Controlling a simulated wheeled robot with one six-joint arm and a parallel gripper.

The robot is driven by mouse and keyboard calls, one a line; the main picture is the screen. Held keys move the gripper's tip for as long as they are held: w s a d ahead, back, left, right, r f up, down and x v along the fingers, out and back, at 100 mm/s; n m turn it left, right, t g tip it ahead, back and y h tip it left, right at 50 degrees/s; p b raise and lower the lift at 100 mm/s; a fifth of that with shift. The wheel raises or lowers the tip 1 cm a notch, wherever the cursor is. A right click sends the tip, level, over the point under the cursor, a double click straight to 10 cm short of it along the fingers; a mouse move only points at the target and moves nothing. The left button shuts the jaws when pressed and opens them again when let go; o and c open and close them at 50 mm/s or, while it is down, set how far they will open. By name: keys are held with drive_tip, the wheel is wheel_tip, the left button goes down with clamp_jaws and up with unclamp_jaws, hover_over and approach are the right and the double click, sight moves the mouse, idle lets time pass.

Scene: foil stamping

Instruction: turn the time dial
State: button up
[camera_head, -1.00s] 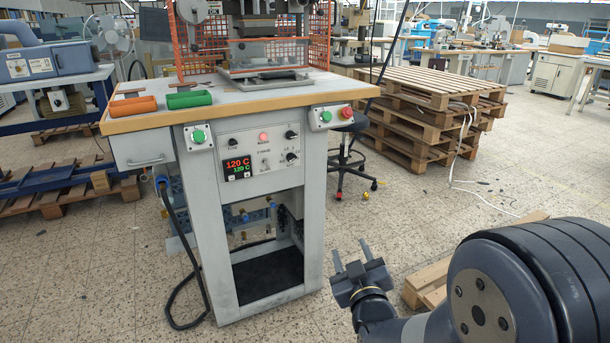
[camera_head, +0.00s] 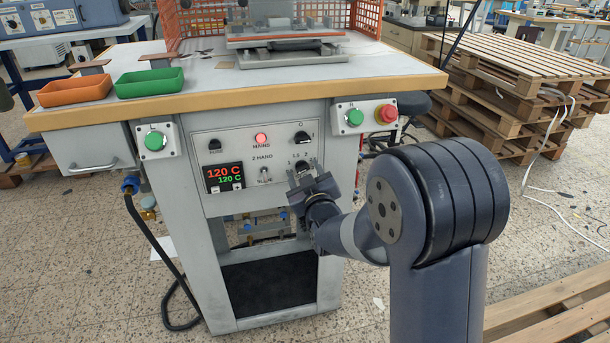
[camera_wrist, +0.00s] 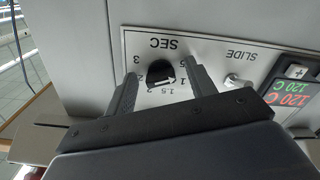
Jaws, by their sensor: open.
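The time dial is a black knob with numbers around it. In the wrist view the dial (camera_wrist: 160,71) sits under the upside-down label SEC. In the head view the dial (camera_head: 301,166) is low on the right of the control panel, partly hidden by my gripper. My gripper (camera_head: 308,183) is in front of the panel. In the wrist view my gripper (camera_wrist: 161,74) is open, one finger to each side of the dial, with gaps between. I cannot tell how deep the fingertips reach, or whether they touch the panel.
The slide switch (camera_wrist: 236,80) and temperature display (camera_head: 225,177) are beside the dial. Another black knob (camera_head: 301,137) is above it. A green button (camera_head: 354,117) and red button (camera_head: 387,113) are on the upper right. The worktop edge (camera_head: 250,100) overhangs the panel.

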drive_tip(key=shift+c, duration=0.2)
drive_tip(key=c, duration=0.9)
drive_tip(key=shift+c, duration=0.2)
drive_tip(key=shift+m+b, duration=0.3)
drive_tip(key=shift+b, duration=0.1)
drive_tip(key=shift+s+a+m+b, duration=0.1)
drive_tip(key=shift+a+m+b, duration=0.05)
drive_tip(key=shift+m+b, duration=3.75)
drive_tip(key=shift+m, duration=0.4)
